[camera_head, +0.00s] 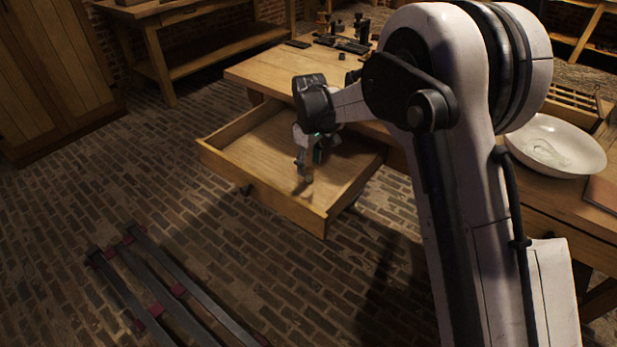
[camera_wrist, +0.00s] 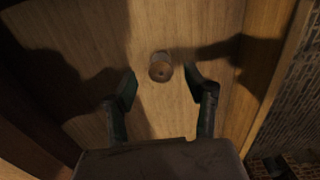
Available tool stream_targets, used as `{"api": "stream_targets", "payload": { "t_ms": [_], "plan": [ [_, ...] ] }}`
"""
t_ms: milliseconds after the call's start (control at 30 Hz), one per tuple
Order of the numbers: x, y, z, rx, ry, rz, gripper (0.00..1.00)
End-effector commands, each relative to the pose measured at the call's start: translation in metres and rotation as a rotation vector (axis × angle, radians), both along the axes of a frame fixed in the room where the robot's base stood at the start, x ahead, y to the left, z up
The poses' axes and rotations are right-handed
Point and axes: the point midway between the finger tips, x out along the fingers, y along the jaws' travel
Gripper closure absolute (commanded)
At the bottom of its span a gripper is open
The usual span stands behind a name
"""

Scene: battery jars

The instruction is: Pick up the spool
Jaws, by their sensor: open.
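The spool (camera_wrist: 160,67), a small round brownish thing seen from above, stands on the bare wooden floor of the open drawer (camera_head: 262,190). It shows in the wrist view just beyond and between my fingertips, with space on both sides. My gripper (camera_wrist: 160,84) is open and empty, its two dark green-tipped fingers pointing down into the drawer. In the head view my gripper (camera_head: 308,158) is inside the drawer, near its front right part. I cannot clearly tell the spool from my fingers in that view.
The drawer walls surround my gripper; its floor is otherwise clear. The workbench (camera_head: 262,72) behind carries dark tools (camera_head: 345,42). A white bowl (camera_head: 553,146) stands on the right. A rack of dark bars (camera_head: 160,280) lies on the brick floor.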

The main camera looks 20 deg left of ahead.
Motion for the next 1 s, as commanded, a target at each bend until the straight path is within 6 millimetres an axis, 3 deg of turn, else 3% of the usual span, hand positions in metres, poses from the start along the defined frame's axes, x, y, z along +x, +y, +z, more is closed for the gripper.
{"api": "stream_targets", "payload": {
  "t_ms": [200, 467, 767, 1000],
  "plan": [
    [0.0, 0.002, -0.032, 0.0, 0.0, 0.0, 0.51],
    [-0.001, 0.002, -0.034, 0.0, 0.0, 0.0, 0.51],
    [-0.001, 0.002, -0.034, 0.0, 0.0, 0.0, 0.91],
    [-0.001, 0.002, -0.033, 0.0, 0.0, 0.0, 0.92]
  ]
}}
